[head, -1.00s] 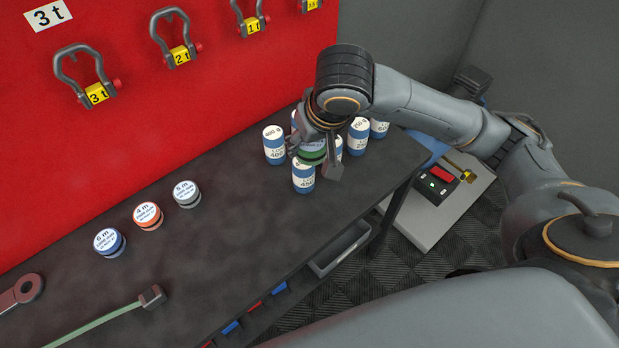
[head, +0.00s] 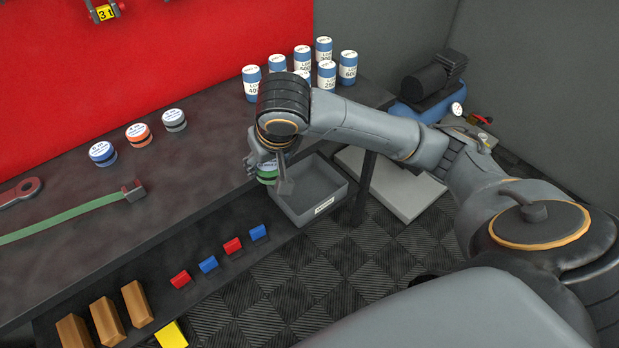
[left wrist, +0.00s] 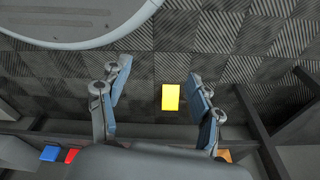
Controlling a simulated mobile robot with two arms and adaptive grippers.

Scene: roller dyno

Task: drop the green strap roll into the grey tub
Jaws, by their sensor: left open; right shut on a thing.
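The green strap roll (head: 267,172) is between the fingers of my right gripper (head: 270,176), which is shut on it. The gripper partly covers it. In the head view the roll is just left of the grey tub (head: 318,209), near the front edge of the bench. The tub is an open box with a white label on the lower shelf, and its visible inside looks empty. The gripper covers the tub's left rear corner. My left gripper (left wrist: 158,110) is open and empty in the left wrist view, over the floor.
Blue, orange (head: 138,134) and grey strap rolls stand on the dark bench (head: 190,177). Several blue-and-white cans (head: 349,66) stand behind my right arm. Red and blue blocks (head: 233,245), wooden blocks and a yellow block (head: 171,335) lie left of the tub. A green strap (head: 70,213) lies on the bench.

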